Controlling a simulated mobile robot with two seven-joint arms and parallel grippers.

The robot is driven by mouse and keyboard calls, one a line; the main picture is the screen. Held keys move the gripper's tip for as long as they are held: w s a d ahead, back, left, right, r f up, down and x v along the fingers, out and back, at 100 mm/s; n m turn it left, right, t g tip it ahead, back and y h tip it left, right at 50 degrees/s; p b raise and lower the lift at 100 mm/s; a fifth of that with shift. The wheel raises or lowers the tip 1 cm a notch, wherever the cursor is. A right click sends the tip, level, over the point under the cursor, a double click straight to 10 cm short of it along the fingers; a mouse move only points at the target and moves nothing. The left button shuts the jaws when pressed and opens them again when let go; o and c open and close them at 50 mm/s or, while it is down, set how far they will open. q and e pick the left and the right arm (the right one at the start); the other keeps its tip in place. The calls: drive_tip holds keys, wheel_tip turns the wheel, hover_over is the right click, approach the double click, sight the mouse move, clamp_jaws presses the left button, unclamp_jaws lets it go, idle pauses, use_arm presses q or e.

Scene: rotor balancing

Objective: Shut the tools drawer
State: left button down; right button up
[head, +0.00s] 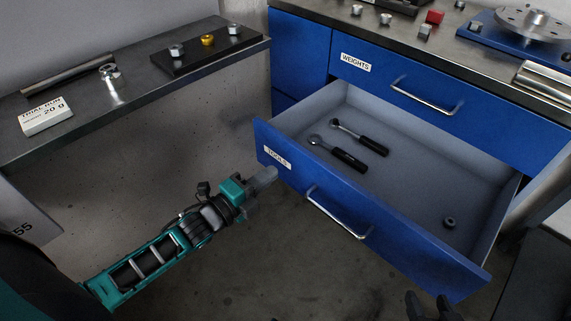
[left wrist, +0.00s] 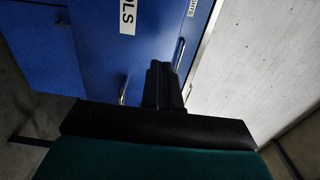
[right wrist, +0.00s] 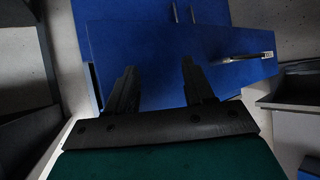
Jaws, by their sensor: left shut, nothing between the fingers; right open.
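The blue tools drawer (head: 400,245) stands pulled well open, with a TOOLS label (head: 277,157) and a silver bar handle (head: 337,213) on its front. Two ratchet wrenches (head: 345,145) and a small nut (head: 449,222) lie inside. My left gripper (head: 272,174) is shut and empty, close to the left part of the drawer front, just below the label; I cannot tell if it touches. Its shut fingers show in the left wrist view (left wrist: 163,75). My right gripper (head: 431,303) is open and empty, low in front of the drawer's right part; its spread fingers show in the right wrist view (right wrist: 157,80).
The weights drawer (head: 440,95) above is shut. The bench top (head: 475,62) carries a rotor disc (head: 533,22) and small weights. A shelf (head: 140,105) at left holds a trial-run box (head: 45,116) and a black weight rack (head: 207,50). The floor between is clear.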

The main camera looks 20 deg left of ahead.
sight(295, 156)
use_arm(q)
drive_tip(key=shift+b+x, duration=0.5)
drive_tip(key=shift+x, duration=2.55)
use_arm(e)
drive_tip(key=shift+s+f, duration=0.1)
drive_tip(key=shift+f, duration=0.6)
drive_tip(key=shift+d, duration=0.1)
